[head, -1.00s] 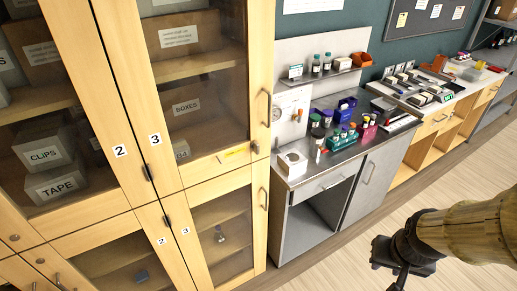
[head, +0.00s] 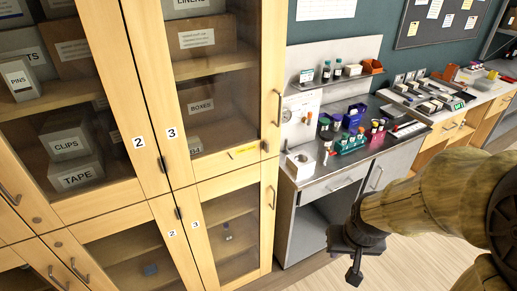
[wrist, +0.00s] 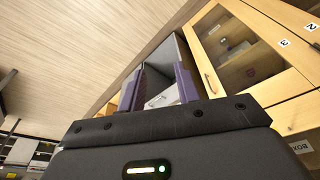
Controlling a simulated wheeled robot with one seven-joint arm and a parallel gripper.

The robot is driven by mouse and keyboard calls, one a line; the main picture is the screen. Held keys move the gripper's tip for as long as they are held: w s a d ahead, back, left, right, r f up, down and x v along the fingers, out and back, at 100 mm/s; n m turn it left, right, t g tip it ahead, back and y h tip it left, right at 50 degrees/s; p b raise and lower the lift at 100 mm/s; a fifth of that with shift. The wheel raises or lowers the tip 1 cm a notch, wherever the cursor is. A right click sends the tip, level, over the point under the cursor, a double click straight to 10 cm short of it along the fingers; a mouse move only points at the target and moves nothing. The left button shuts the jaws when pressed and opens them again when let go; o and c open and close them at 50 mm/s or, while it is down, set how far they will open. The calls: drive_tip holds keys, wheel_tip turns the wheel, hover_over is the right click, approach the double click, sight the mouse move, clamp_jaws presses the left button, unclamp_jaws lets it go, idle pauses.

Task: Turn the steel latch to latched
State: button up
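A small steel-coloured piece (head: 265,146), which looks like the latch, sits at the right edge of the upper door marked 3, next to a yellow label (head: 243,151). It is too small to tell how it is turned. I cannot make it out in the wrist view. My gripper (head: 353,258) hangs at the lower right in the head view, apart from the cabinet and in front of the grey bench. In the wrist view the two purple fingers of my gripper (wrist: 159,88) stand apart with nothing held between them.
A tall wooden cabinet (head: 152,190) with glass doors and bar handles fills the left. The grey steel bench (head: 335,180) beside it carries bottles, racks and a white box (head: 300,164). Open wooden floor (head: 420,245) lies in front of the bench.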

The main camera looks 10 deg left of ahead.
sight(268, 146)
drive_tip(key=w+f+n+t+b, duration=0.2)
drive_tip(key=w+f+t+b, duration=0.15)
drive_tip(key=w, duration=0.55)
drive_tip(key=w+a+r+n+t+y+b, duration=0.2)
drive_tip(key=w+a+n+t+y+b, duration=0.2)
drive_tip(key=w+a+t+y, duration=0.5)
drive_tip(key=w+a+y+b, duration=0.1)
drive_tip(key=w+a, duration=0.1)
drive_tip(key=w, duration=0.3)
drive_tip(key=shift+w+r+n, duration=0.2)
drive_tip(key=shift+r+n, duration=0.2)
drive_tip(key=p+x, duration=0.5)
drive_tip(key=x, duration=1.2)
drive_tip(key=shift+w+a+f+p, duration=0.1)
drive_tip(key=shift+w+a+p, duration=0.1)
drive_tip(key=shift+p, duration=0.15)
clamp_jaws()
